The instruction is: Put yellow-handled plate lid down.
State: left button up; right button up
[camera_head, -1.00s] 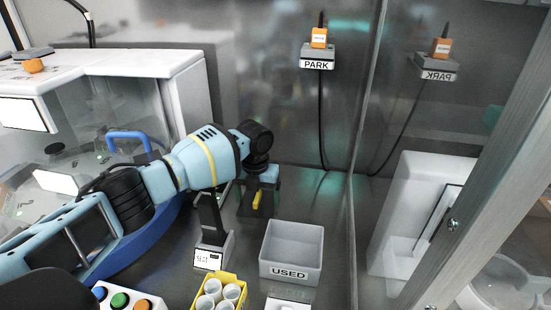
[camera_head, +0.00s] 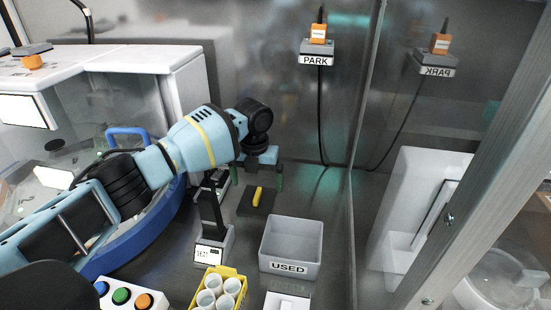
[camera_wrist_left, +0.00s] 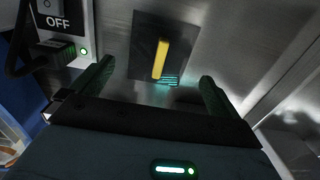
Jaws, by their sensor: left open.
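The plate lid (camera_head: 257,200) is a dark flat square with a yellow bar handle on top. It lies flat on the grey bench, behind the USED bin. In the left wrist view the lid (camera_wrist_left: 147,68) shows ahead, beyond and between my fingertips. My left gripper (camera_head: 262,180) is open and empty, above and behind the lid in the head view. Its two green fingers show apart in the left wrist view (camera_wrist_left: 158,85), with nothing between them. My right gripper is not in view.
A grey bin labelled USED (camera_head: 291,249) and a yellow rack of white tubes (camera_head: 219,289) stand in front. A black stand with a small display (camera_head: 210,250) is left of the lid. A PARK holder (camera_head: 317,55) hangs on the back wall. A switch box marked OFF (camera_wrist_left: 65,25) is close by.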

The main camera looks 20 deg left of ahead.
aim_at(259, 191)
pick_arm(q)
notch_tip(259, 191, up, 7)
jog(key=w, duration=0.1)
jog(key=shift+r, duration=0.15)
dwell(0.3)
